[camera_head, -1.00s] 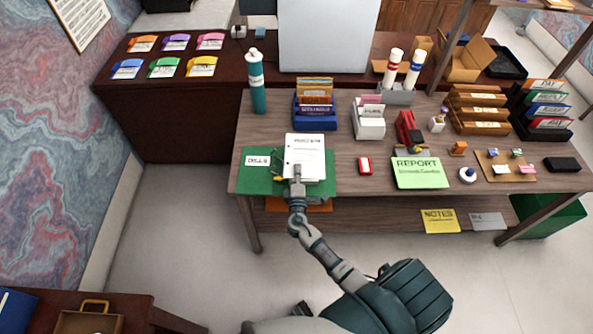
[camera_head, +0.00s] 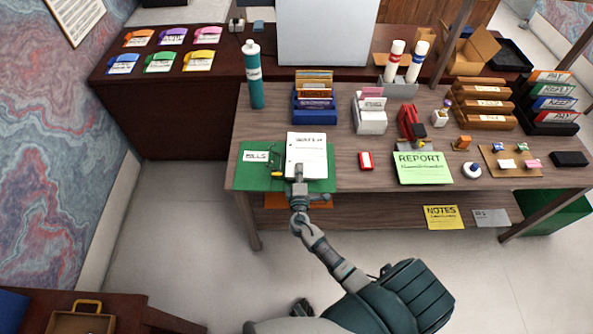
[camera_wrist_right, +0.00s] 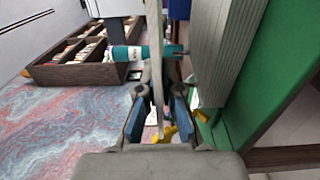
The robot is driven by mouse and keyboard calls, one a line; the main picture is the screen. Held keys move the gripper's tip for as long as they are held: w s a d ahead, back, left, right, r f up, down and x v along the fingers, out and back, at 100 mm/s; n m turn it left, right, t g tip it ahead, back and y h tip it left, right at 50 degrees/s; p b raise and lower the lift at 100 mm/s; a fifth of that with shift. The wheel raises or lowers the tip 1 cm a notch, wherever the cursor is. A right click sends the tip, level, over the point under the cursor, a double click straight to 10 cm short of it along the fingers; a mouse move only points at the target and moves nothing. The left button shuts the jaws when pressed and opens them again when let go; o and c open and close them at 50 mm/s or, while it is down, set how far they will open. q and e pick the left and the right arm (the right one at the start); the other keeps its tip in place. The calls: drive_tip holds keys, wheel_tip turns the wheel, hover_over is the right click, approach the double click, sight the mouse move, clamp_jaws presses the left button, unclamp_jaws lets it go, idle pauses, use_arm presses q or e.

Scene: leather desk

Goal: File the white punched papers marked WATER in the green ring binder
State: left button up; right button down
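The green ring binder (camera_head: 258,181) lies open near the front left edge of the desk, with a white BILLS label (camera_head: 255,156) on its left side. The white punched papers (camera_head: 306,153) are over its right side, holes along their left edge; the heading is too blurred to read surely. My right gripper (camera_head: 299,172) is at their lower edge. In the right wrist view, my gripper's blue-padded fingers (camera_wrist_right: 157,75) are on either side of the thin white papers (camera_wrist_right: 155,45), apart from the green cover (camera_wrist_right: 290,60). The binder rings are mostly hidden. My left gripper is out of view.
A teal bottle (camera_head: 254,75), blue file holder (camera_head: 314,110) and white card box (camera_head: 370,112) stand behind. A red-and-white item (camera_head: 366,161) and green REPORT sheet (camera_head: 424,167) lie to the right. A little bare wood lies between binder and red item.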

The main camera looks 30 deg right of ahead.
drive_tip(key=shift+d+f, duration=0.2)
drive_tip(key=shift+d, duration=0.55)
drive_tip(key=shift+a+r, duration=0.2)
drive_tip(key=shift+a, duration=1.05)
drive_tip(key=shift+d, duration=0.45)
drive_tip(key=shift+d+f, duration=0.15)
drive_tip(key=shift+d, duration=0.2)
drive_tip(key=shift+a+r+b, duration=0.2)
drive_tip(key=shift+a+b, duration=0.2)
drive_tip(key=shift+a, duration=0.45)
drive_tip(key=shift+d+f, duration=0.2)
drive_tip(key=shift+d, duration=0.45)
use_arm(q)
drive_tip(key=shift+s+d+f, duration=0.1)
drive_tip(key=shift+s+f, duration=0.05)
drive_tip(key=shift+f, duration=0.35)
use_arm(e)
drive_tip(key=shift+a+r, duration=0.15)
drive_tip(key=shift+a, duration=0.05)
